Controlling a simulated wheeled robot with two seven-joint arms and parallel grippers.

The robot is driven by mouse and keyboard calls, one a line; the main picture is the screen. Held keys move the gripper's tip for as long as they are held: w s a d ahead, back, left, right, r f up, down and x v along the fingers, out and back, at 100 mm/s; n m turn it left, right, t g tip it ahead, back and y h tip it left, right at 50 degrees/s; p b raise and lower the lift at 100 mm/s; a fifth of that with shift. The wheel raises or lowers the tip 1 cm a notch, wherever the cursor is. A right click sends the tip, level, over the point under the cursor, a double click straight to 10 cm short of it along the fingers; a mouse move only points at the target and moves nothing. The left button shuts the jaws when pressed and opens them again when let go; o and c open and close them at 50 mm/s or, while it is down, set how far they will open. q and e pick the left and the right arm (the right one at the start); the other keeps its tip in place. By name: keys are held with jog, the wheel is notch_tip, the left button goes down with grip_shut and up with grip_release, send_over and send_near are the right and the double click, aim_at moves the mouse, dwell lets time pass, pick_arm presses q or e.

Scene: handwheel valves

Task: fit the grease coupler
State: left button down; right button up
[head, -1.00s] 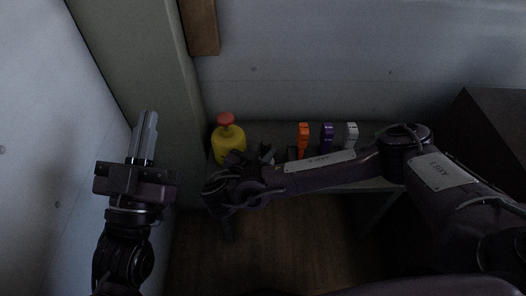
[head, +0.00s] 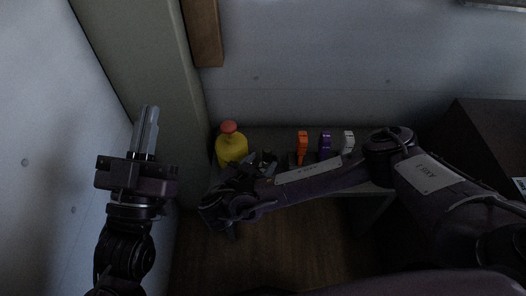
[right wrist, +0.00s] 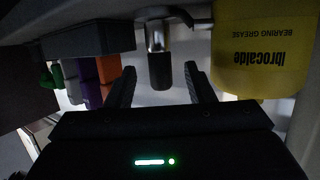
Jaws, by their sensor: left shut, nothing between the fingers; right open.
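In the right wrist view a short cylinder with a bright metal part and a black part (right wrist: 159,70), seemingly the grease coupler, stands between my right gripper's fingers. My right gripper (right wrist: 160,78) is open, one finger on each side with visible gaps. In the head view the right gripper (head: 262,162) is low at the shelf, just right of a yellow grease container (head: 231,150) with a red top; the coupler cannot be made out there. The container (right wrist: 262,55) shows upside down in the wrist view. My left gripper (head: 147,130) is shut and empty, pointing up at the left.
Orange (head: 302,146), purple (head: 325,145) and white (head: 348,142) upright pieces stand on the grey shelf (head: 275,133) right of my right gripper. A dark block (right wrist: 100,38) is close beside the coupler. A green-grey post (head: 150,70) rises behind my left gripper. A dark cabinet (head: 475,130) stands right.

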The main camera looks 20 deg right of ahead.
jog(key=p+v, duration=0.4)
jog(key=p, duration=0.1)
jog(key=shift+r, duration=0.35)
jog(key=shift+s+a+f+p, duration=0.1)
jog(key=shift+s+a+p, duration=0.35)
jog(key=shift+p, duration=0.2)
